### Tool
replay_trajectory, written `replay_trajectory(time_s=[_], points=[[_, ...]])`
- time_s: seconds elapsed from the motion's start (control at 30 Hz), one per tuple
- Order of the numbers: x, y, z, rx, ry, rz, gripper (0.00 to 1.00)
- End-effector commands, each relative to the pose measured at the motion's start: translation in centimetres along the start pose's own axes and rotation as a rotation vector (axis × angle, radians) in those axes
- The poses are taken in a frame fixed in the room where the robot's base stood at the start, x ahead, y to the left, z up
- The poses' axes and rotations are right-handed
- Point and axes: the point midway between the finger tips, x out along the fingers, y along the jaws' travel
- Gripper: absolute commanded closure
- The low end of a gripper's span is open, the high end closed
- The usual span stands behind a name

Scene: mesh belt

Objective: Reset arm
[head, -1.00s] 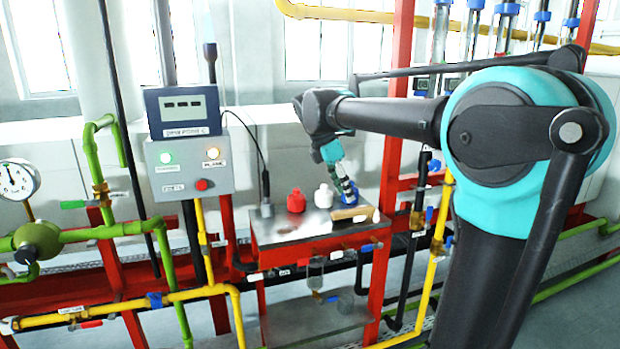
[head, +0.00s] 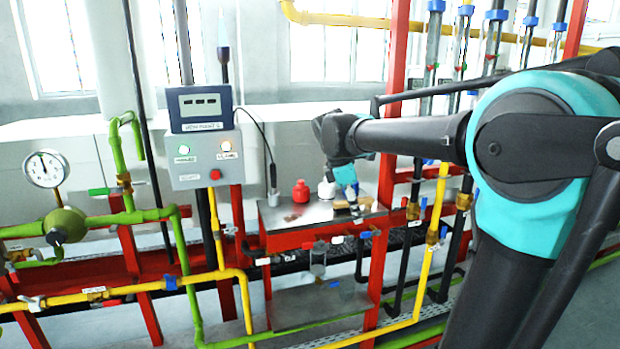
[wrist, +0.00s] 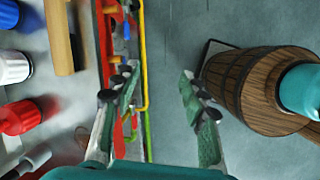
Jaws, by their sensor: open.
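My gripper (wrist: 157,92) is open in the wrist view, its two green-grey fingers spread with nothing between them. Below it are the floor and pipes. In the head view my arm reaches left toward the small metal-topped table (head: 285,218), and my gripper is small and hard to make out there. A red bottle (head: 300,192) and a white bottle (head: 326,190) stand on the table. They also show at the left of the wrist view, red (wrist: 18,116) and white (wrist: 14,67), with a wooden block (wrist: 62,38) nearer the fingers.
A control box (head: 205,160) with a display stands left of the table. Green and yellow pipes, a gauge (head: 45,168) and red posts surround it. A wooden barrel (wrist: 255,90) is right of the fingers in the wrist view. Grey floor is clear beyond them.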

Motion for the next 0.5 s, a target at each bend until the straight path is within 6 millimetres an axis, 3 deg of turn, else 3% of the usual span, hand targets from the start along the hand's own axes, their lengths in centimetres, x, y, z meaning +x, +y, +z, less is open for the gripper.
replay_trajectory(time_s=[0.27, 0.37, 0.5], points=[[6.6, -4.3, 0.4, 0.377, 0.089, 0.020, 0.56], [9.9, -6.9, 0.4, 0.587, 0.140, 0.023, 0.56], [15.6, -12.4, 0.1, 0.982, 0.242, 0.015, 0.56]])
